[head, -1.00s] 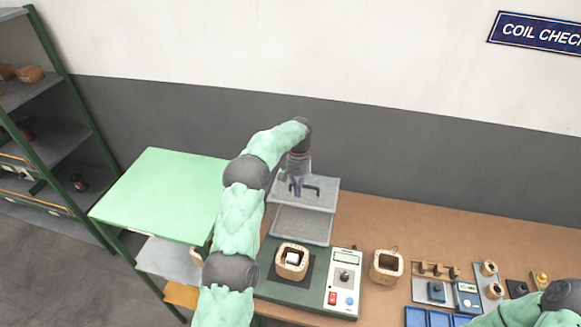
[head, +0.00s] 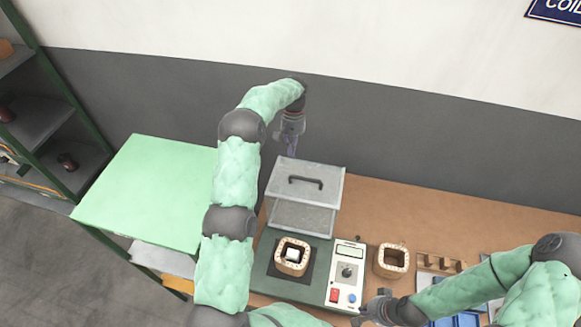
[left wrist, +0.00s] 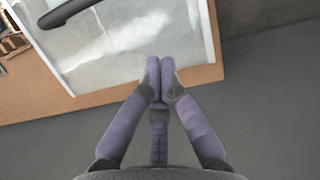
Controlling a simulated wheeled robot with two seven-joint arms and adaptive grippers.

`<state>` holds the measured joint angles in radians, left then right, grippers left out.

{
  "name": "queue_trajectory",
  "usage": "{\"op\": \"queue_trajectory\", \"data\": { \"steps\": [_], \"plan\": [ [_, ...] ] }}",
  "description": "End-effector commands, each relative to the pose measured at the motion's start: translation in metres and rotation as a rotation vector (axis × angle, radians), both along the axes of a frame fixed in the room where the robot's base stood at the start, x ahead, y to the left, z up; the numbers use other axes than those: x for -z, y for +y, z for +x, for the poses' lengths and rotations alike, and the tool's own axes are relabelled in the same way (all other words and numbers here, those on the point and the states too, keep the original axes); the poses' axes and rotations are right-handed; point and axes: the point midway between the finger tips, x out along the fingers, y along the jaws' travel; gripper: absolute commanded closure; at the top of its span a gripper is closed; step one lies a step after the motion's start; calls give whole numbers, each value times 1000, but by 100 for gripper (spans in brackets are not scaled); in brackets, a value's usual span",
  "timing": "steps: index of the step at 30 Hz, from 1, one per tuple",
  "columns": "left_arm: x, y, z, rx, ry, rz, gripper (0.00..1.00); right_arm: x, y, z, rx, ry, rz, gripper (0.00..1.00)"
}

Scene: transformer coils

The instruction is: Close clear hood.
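The clear hood (head: 303,217) stands raised at the back of the green test base (head: 262,262), its top panel tilted toward me. Its dark handle (head: 305,180) is free of both grippers and also shows in the left wrist view (left wrist: 70,12). My left gripper (head: 291,152) is behind the hood's upper rear edge. In the left wrist view its fingertips (left wrist: 160,70) meet, with nothing between them, close to the hood's edge. My right gripper (head: 367,305) is low, in front of the tester's control panel; its finger opening is unclear.
A wooden coil (head: 291,262) sits on the base in front of the hood around a white core. The control panel (head: 346,275) is right of it, then another coil (head: 391,261). A green-topped table (head: 140,190) is at left. The wall is close behind the hood.

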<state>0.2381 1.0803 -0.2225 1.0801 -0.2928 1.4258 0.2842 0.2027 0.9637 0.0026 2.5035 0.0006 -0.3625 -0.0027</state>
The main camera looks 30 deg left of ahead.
Motion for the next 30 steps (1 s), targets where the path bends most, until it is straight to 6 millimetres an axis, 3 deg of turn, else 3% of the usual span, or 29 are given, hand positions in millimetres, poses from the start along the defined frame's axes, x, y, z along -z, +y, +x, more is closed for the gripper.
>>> {"op": "queue_trajectory", "data": {
  "steps": [8, 19, 30],
  "plan": [
    [46, -5, -15, 0, 1, 0, 100, -12, 0, 0, 0, 0, 0, 100],
    [42, -18, -43, 1, -1, 0, 100, -23, 0, 0, 0, 0, 0, 100],
    [44, -21, -49, 0, -2, 1, 100, -24, 0, 0, 0, 0, 0, 100]
  ]
}}
